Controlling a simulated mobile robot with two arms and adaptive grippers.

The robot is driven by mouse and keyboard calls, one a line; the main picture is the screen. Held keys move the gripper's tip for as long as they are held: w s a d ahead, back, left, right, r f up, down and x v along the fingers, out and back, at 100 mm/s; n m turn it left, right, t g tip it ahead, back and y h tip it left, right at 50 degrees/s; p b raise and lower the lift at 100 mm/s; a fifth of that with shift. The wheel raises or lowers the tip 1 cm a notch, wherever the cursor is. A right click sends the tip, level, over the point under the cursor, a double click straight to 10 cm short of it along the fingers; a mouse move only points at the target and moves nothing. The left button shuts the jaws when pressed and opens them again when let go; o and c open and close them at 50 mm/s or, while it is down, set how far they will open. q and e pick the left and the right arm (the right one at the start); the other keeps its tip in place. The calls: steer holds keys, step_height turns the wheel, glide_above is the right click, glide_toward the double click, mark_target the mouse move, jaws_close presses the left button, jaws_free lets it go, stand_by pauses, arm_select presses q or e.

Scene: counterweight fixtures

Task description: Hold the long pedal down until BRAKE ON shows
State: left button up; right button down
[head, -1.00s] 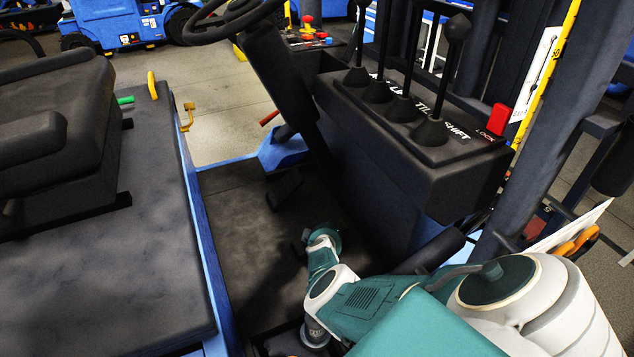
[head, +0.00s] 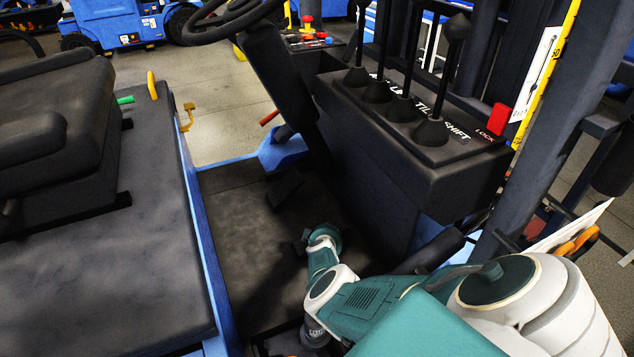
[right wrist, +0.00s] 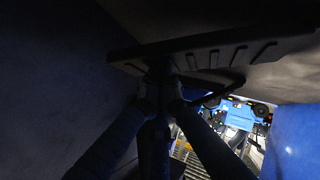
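In the right wrist view, a long dark pedal (right wrist: 215,48) with a ribbed face spans the upper middle, in deep shadow. My right gripper (right wrist: 162,92) reaches up from below, its two fingers tight under the pedal, close to a dark stem. The shadow hides whether they touch or grip it. In the head view, my right arm reaches down into the footwell, and its gripper is not clearly visible. A dark pedal plate (head: 284,190) shows farther forward in the footwell; I cannot tell whether it is the same pedal. No BRAKE ON sign is readable. My left gripper is out of view.
A lever console (head: 420,150) with tall black levers and a red LOCK piece (head: 498,119) stands right of the footwell. The seat (head: 60,150) is at left, the steering wheel (head: 225,18) above. The footwell floor (head: 235,215) left of my arm is clear.

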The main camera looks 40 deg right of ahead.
steer(key=shift+s+d+f, duration=0.1)
steer(key=shift+s+d, duration=0.15)
steer(key=shift+s, duration=0.1)
steer(key=shift+w+r, duration=0.2)
steer(key=shift+r, duration=0.25)
step_height(320, 180, up, 9)
steer(key=shift+a+r, duration=0.15)
steer(key=shift+a, duration=0.05)
steer(key=shift+w, duration=0.15)
stand_by(0.4)
